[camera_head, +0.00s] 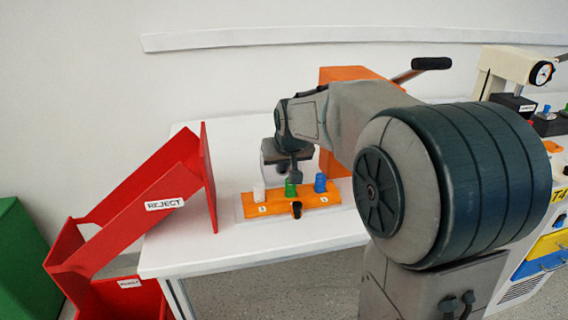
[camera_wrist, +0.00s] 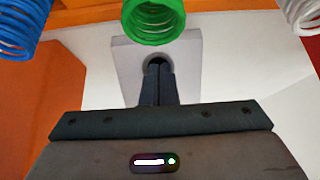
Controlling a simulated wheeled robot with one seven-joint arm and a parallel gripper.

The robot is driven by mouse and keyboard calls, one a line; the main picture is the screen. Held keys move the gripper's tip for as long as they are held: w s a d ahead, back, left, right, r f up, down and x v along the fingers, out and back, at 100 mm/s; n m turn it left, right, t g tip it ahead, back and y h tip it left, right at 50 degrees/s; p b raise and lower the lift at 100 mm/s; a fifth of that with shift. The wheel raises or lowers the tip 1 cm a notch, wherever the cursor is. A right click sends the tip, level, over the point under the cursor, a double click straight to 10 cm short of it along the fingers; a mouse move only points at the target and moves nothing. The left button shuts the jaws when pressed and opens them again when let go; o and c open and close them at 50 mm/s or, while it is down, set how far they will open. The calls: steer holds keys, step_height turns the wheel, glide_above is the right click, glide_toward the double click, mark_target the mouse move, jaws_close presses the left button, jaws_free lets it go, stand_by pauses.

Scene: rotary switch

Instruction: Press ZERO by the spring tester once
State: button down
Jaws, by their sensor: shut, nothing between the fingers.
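My gripper (camera_head: 296,180) is low over the white table, behind the row of springs as the head view shows it. In the wrist view its two dark fingers (camera_wrist: 158,78) are together with nothing between them. Their tips are in front of a grey plate (camera_wrist: 125,62) with a dark round spot; I cannot tell whether they touch it. A cream machine with a dial gauge (camera_head: 542,73) stands at the far right, apart from my gripper. A small black box with a light label (camera_head: 514,103) is beside it; the label is too small to read.
An orange rack (camera_head: 270,208) holds a white spring (camera_head: 259,191), a green spring (camera_head: 290,189) and a blue spring (camera_head: 320,183). An orange box (camera_head: 340,76) is behind my arm. A red REJECT chute (camera_head: 130,185) is at the table's left end. My arm hides the table's right part.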

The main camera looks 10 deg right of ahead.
steer(key=p+v, duration=0.3)
steer(key=v, duration=1)
steer(key=shift+s+r+p, duration=0.1)
steer(key=shift+s+p, duration=0.2)
steer(key=shift+s+r, duration=0.15)
steer(key=s+r+g+p, duration=0.2)
steer(key=s+p, duration=0.7)
steer(key=s, duration=0.1)
steer(key=s+r+g+p, duration=0.1)
steer(key=s+r+p, duration=0.1)
steer(key=s+p, duration=0.7)
steer(key=shift+s+r+g+p, duration=0.2)
steer(key=shift+s+g+p, duration=0.15)
steer(key=shift+s, duration=0.45)
